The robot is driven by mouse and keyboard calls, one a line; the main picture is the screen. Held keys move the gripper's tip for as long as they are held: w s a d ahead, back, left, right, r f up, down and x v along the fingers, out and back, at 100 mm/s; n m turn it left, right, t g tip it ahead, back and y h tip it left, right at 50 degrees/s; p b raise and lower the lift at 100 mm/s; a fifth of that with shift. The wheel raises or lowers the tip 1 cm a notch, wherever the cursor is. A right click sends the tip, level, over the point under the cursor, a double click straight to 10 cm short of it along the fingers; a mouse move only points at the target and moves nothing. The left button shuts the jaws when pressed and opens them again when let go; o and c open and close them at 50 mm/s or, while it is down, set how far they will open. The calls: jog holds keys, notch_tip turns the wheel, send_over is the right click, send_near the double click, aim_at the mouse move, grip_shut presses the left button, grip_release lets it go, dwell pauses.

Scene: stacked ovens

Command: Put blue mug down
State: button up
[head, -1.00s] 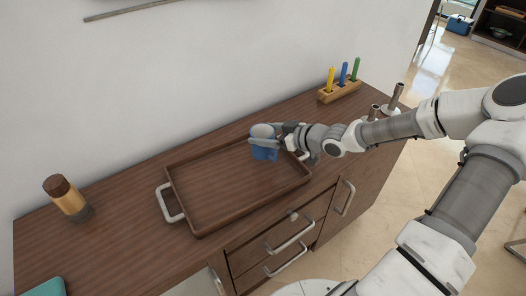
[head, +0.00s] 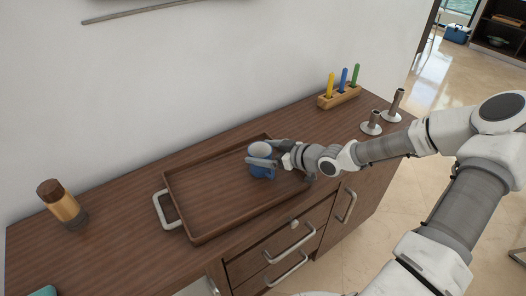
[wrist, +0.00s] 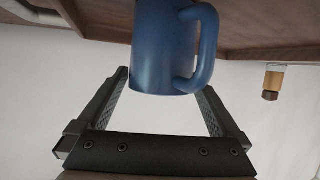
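My gripper (head: 264,154) is at the mug's upper part, with one finger on the near side and one on the far side. In the wrist view the mug (wrist: 163,50) appears upside down, its handle on the right. My gripper's fingers (wrist: 165,80) are spread there, one on each side of the mug, with narrow gaps showing. Part of the mug is cut off by the wrist view's top edge.
A wooden holder with yellow, blue and green sticks (head: 340,97) stands at the back right. Two metal candle holders (head: 373,124) stand near the right end. A gold and brown jar (head: 63,205) is at the left. The wall (head: 140,90) borders the counter.

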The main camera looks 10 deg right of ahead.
jog(key=shift+r, duration=0.2)
jog(key=shift+s+d+r, duration=0.15)
jog(key=shift+s+d, duration=0.05)
jog(key=shift+d, duration=0.1)
jog(key=p+v, duration=0.4)
jog(key=v, duration=0.7)
jog(key=shift+s, duration=0.2)
